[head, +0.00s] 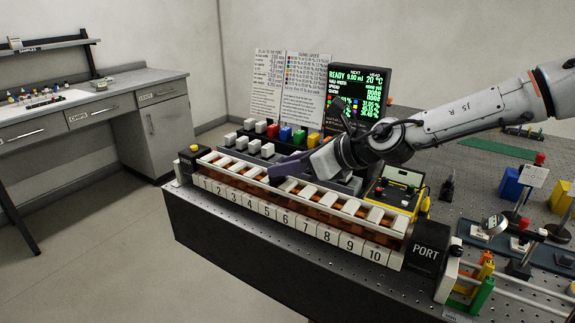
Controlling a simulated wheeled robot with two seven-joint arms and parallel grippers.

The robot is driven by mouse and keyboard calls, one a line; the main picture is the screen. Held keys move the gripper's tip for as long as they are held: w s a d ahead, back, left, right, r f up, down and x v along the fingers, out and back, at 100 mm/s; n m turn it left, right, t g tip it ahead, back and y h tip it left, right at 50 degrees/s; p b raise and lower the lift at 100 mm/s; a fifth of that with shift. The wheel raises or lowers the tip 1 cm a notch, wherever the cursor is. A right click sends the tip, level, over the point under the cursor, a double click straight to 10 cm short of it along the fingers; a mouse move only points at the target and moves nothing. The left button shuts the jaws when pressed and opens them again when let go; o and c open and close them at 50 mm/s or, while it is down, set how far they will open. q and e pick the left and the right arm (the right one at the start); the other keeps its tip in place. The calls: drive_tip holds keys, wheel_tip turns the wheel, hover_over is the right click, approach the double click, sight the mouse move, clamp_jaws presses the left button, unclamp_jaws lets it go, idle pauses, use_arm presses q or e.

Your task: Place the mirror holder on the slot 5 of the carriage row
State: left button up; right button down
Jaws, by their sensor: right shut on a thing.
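The carriage row (328,237) runs across the front bench, with white plates numbered 1 to 10 along its front. The slot 5 plate (265,210) is near the middle left. My right gripper (290,166) reaches in from the right, low over the back of the row, around slots 4 to 6. It is shut on a dark purple-grey piece, seemingly the mirror holder (284,168). The piece and the fingers are hard to tell apart. I cannot tell whether the piece touches the row. My left gripper is not in view.
Several white and coloured blocks (272,131) stand behind the row. A lit display (357,100) is at the back. A yellow control box (398,193) and the black PORT block (428,247) lie to the right. Optics stands crowd the far right. Floor is clear at left.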

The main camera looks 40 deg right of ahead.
drive_tip(key=shift+f, duration=0.25)
drive_tip(key=c, duration=1.3)
unclamp_jaws()
drive_tip(key=shift+r, duration=0.15)
drive_tip(key=shift+r, duration=0.25)
drive_tip(key=shift+p+v, duration=0.55)
drive_tip(key=shift+v, duration=5.35)
drive_tip(key=shift+d, duration=0.1)
